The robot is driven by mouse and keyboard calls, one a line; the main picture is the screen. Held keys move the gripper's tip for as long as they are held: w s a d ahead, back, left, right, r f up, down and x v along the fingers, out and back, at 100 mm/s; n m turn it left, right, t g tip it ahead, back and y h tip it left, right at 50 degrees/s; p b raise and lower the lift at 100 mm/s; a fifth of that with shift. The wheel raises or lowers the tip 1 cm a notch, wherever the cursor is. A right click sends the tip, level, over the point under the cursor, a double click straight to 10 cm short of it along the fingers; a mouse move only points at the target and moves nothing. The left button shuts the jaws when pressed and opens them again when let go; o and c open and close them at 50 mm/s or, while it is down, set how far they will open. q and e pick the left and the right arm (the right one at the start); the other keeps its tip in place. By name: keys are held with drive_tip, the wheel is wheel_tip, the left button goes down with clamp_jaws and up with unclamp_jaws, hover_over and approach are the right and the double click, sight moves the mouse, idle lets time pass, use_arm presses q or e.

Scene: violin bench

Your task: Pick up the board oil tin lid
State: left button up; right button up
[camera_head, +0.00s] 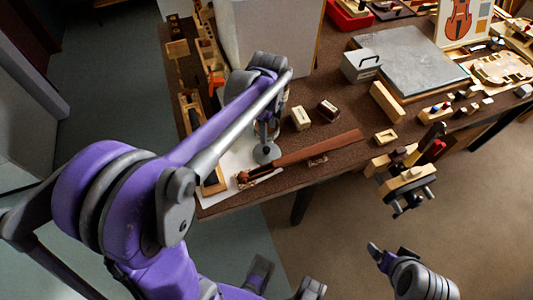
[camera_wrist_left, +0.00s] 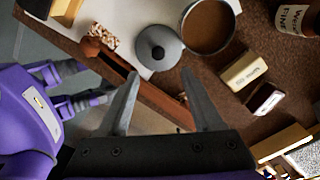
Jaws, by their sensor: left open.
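The board oil tin lid appears to be the grey round disc with a small knob (camera_wrist_left: 158,46) in the left wrist view. It lies knob up on a white sheet, beside an open round tin (camera_wrist_left: 207,25) with brown inside. In the head view the lid (camera_head: 266,153) shows just below my left gripper (camera_head: 269,130), which the forearm partly hides. In the left wrist view my left gripper (camera_wrist_left: 161,74) is open and empty, its fingertips just short of the lid in the picture. My right gripper (camera_head: 388,253) is low at the right, away from the bench.
A long brown wooden neck (camera_wrist_left: 135,85) lies close to the lid and partly under the view of the fingers. A cream box (camera_head: 300,117) and a dark red box (camera_head: 327,110) stand to the right. A tall grey panel (camera_head: 265,40) rises behind.

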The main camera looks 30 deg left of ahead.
sight(267, 149)
use_arm(q)
wheel_tip(267, 149, down, 4)
drive_tip(key=shift+d+r, duration=0.15)
drive_tip(key=f, duration=0.5)
drive_tip(key=shift+s+a+f+b, duration=0.2)
drive_tip(key=shift+f+b, duration=0.1)
drive_tip(key=shift+b, duration=0.1)
drive_tip(key=shift+c, duration=0.2)
clamp_jaws()
